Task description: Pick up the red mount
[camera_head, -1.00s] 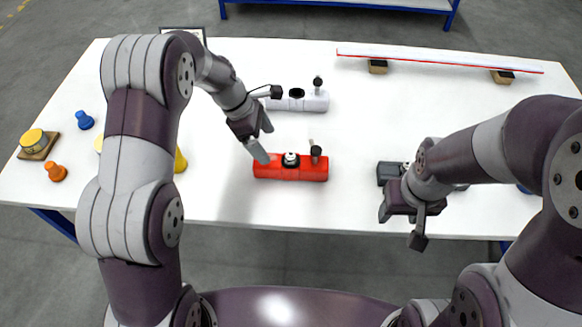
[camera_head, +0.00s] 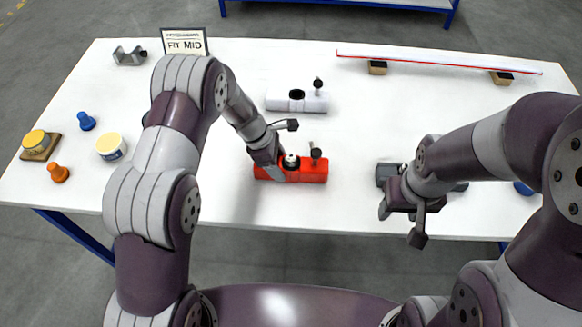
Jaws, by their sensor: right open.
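The red mount (camera_head: 312,172) lies on the white table near its front middle. It is a long red block with a dark round fitting with a light top at its middle and a black knob at its right. My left gripper (camera_head: 278,170) is over the mount's left-middle part, next to the round fitting, and hides part of the block. I cannot tell whether its fingers touch or clasp the mount. My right gripper (camera_head: 402,226) is open and empty over the front table edge, well right of the mount.
A white mount (camera_head: 280,101) lies behind the red one. A dark grey part (camera_head: 385,172) sits beside my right gripper. Blue (camera_head: 86,122) and orange (camera_head: 59,174) pieces and a yellow-lidded tub (camera_head: 111,147) stand at the left. A long rail (camera_head: 440,60) rests at the back right.

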